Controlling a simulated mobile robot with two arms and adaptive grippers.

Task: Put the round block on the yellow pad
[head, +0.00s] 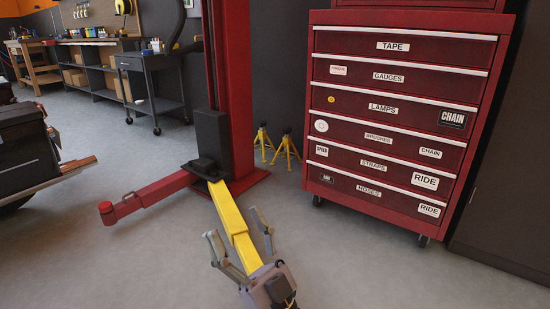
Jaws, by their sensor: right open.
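My right gripper (235,226) is in the lower middle of the head view. Its two fingers are spread wide apart, one on each side of a yellow lift arm (228,212) in the picture. I cannot tell whether they touch it. I see nothing held between the fingers. The gripper's body covers the near end of the yellow arm. I cannot make out a round block or a separate yellow pad in this view. My left gripper is not in view.
A red lift post (228,85) stands behind, with a red arm (150,192) reaching left. Yellow jack stands (287,150) stand beside a red drawer cabinet (395,115) on the right. A dark cart (150,85) is at the back left. The front floor is clear.

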